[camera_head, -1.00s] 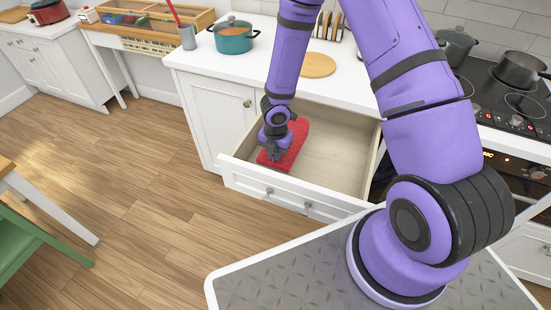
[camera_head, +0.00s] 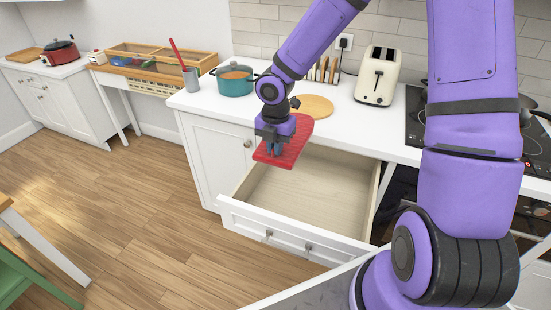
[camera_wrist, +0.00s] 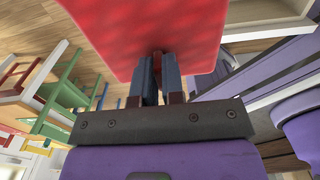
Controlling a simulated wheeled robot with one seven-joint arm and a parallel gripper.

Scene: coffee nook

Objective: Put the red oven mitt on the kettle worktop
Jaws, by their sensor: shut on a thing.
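The red oven mitt (camera_head: 292,146) is held in the air above the left part of the open drawer (camera_head: 300,205). My gripper (camera_head: 272,148) is shut on it from above. In the wrist view the mitt (camera_wrist: 150,25) spreads red across the top, with my gripper's fingers (camera_wrist: 158,78) meeting at its near edge. The drawer looks empty, with its pale wooden floor bare. No kettle is clearly visible, and I cannot tell which surface is the kettle worktop.
The white worktop (camera_head: 335,130) above the drawer holds a teal pot (camera_head: 236,82), a round wooden board (camera_head: 312,106), a cream toaster (camera_head: 377,77) and a grey cup (camera_head: 191,79) with a red utensil. A hob (camera_head: 535,140) lies right. A red cooker (camera_head: 61,53) stands on the far-left counter.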

